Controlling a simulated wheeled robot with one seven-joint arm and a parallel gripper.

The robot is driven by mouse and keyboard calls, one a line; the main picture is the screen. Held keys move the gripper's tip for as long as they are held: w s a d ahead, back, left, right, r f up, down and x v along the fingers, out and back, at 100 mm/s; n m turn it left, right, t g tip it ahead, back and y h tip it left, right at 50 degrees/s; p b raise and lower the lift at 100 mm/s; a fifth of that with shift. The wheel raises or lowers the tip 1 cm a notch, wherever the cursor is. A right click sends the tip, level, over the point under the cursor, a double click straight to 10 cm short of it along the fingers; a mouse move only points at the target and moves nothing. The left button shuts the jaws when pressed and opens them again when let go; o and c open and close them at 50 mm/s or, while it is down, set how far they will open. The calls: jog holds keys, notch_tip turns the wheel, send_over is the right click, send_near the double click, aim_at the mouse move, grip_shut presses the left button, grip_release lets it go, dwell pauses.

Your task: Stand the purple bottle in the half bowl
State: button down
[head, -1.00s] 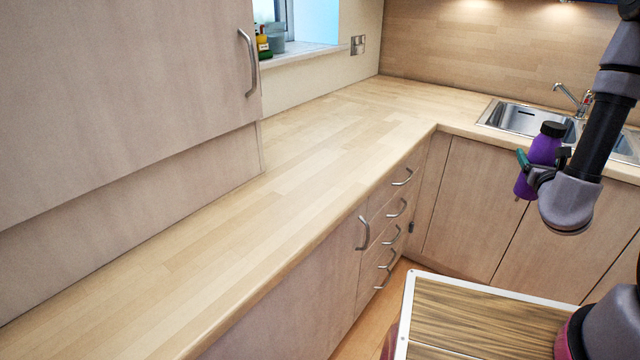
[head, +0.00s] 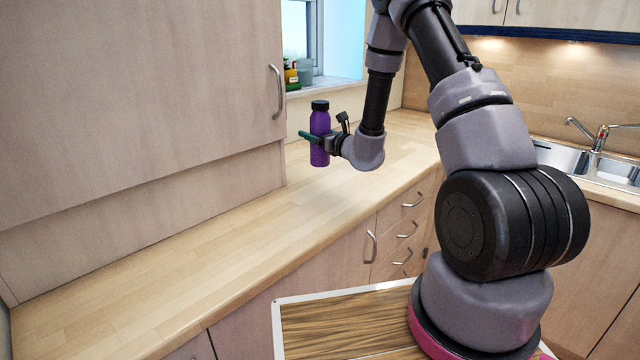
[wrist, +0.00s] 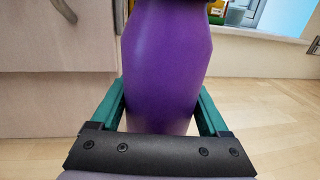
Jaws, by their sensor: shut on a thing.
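My gripper (head: 314,137) is shut on the purple bottle (head: 320,124), which is upright with a black cap. In the head view it is held up in front of the wooden counter and the window corner. In the wrist view the purple bottle (wrist: 166,60) fills the middle between the two green fingers of my gripper (wrist: 163,100). The bottle's top is cut off in the wrist view. No half bowl can be made out in these frames.
The long wooden counter (head: 190,260) is bare along its visible length. A tall cabinet (head: 130,110) stands over its left part. Small bottles and a grey cup (head: 304,71) stand on the windowsill. A sink (head: 560,157) is at the right.

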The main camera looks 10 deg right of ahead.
aim_at(315, 161)
notch_tip(315, 161, down, 5)
jog(key=shift+w+a+r, duration=0.1)
jog(key=shift+a+r, duration=0.05)
jog(key=shift+f, duration=2.4)
jog(key=shift+c, duration=1.4)
grip_release()
jog(key=shift+f, duration=0.2)
jog(key=shift+o, duration=1.4)
jog(key=shift+r, duration=0.15)
